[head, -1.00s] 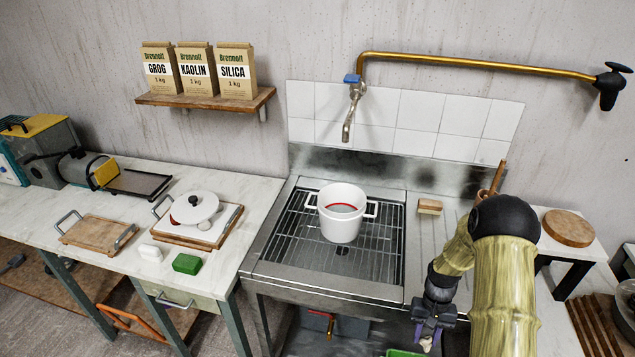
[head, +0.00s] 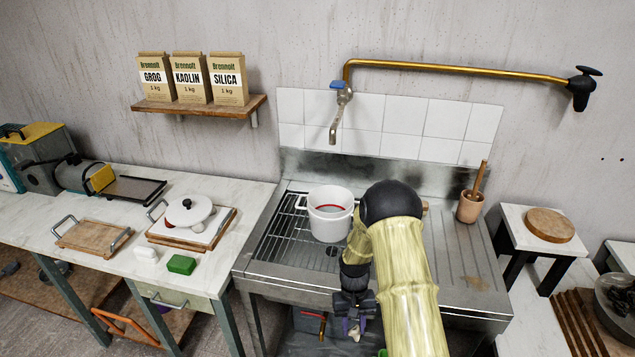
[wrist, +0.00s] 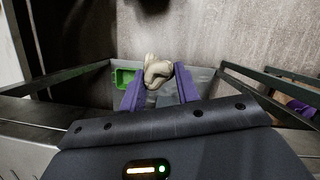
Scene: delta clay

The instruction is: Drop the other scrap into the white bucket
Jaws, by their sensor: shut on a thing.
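My gripper (wrist: 160,88) has purple fingers closed on a beige, lumpy clay scrap (wrist: 158,70), held at the fingertips in the wrist view. In the head view my gripper (head: 353,330) hangs low in front of the sink's front edge, below the bucket. My forearm partly covers the sink to the bucket's right.
The metal sink (head: 262,272) has a front edge above my gripper. A tap (head: 336,120) hangs behind the bucket. A terracotta pot (head: 470,207) with a wooden handle stands on the drainboard. A green container (wrist: 122,78) lies beyond my fingers in the wrist view.

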